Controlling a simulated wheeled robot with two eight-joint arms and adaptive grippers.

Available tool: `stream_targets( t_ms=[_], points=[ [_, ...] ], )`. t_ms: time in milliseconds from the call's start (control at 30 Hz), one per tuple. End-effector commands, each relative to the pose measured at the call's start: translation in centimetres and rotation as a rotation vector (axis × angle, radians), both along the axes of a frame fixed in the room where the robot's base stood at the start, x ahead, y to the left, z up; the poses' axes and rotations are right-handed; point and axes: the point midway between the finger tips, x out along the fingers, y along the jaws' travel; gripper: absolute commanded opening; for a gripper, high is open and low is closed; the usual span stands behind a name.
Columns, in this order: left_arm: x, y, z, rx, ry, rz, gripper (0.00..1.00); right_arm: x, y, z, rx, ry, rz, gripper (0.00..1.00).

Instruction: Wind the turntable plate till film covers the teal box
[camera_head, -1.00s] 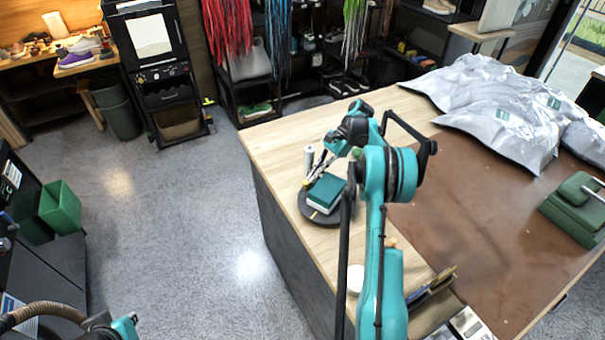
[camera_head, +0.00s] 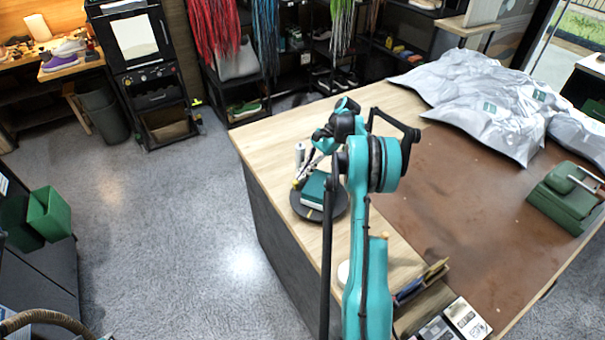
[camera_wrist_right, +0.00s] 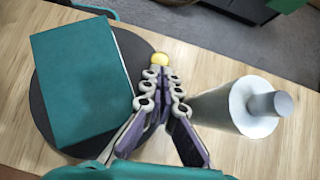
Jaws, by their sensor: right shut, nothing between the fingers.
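The teal box (camera_wrist_right: 82,80) lies on the dark round turntable plate (camera_wrist_right: 142,54); its top looks bare. In the head view, the box (camera_head: 313,188) and plate (camera_head: 318,213) are near the table's left edge, partly hidden by my right arm. My right gripper (camera_wrist_right: 161,72) is shut and empty. Its fingertips are by a yellow knob (camera_wrist_right: 159,59) at the plate's rim; I cannot tell if they touch. A pale cylinder, likely the film roll (camera_wrist_right: 216,108), stands right of the fingers in the wrist view. It also shows in the head view (camera_head: 299,153). My left gripper is out of view.
Silvery plastic packages (camera_head: 480,95) lie at the table's back right. A green case-like object (camera_head: 565,200) sits on the brown mat (camera_head: 470,220). A small organiser (camera_head: 420,283) is near the front. The floor left of the table is clear.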

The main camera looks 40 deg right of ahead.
Motion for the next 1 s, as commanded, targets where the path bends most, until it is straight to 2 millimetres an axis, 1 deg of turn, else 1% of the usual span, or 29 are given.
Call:
stream_targets(
  t_ms=[167, 267, 500, 600, 700, 867, 967, 1000],
  points=[
    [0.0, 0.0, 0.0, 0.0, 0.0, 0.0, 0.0, 0.0, 0.0, 0.3, 0.0, 0.0, 0.0, 0.0],
    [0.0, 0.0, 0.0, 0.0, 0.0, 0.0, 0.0, 0.0, 0.0, 1.4, 0.0, 0.0, 0.0, 0.0],
    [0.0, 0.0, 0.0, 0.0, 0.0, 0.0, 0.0, 0.0, 0.0, 6.1, 0.0, 0.0, 0.0, 0.0],
    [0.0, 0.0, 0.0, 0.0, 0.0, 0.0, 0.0, 0.0, 0.0, 7.8, 0.0, 0.0, 0.0, 0.0],
    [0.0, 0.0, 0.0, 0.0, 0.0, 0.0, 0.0, 0.0, 0.0, 9.1, 0.0, 0.0, 0.0, 0.0],
    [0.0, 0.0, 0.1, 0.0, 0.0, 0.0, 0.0, 0.0, -0.1, 9.9, -0.004, -0.038, 0.034, 0.0],
    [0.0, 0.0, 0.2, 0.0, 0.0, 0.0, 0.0, -0.2, -0.6, 9.9, -0.019, -0.147, 0.135, 0.0],
    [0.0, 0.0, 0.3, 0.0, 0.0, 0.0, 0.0, -0.2, -0.8, 9.8, -0.029, -0.211, 0.195, 0.0]
  ],
)
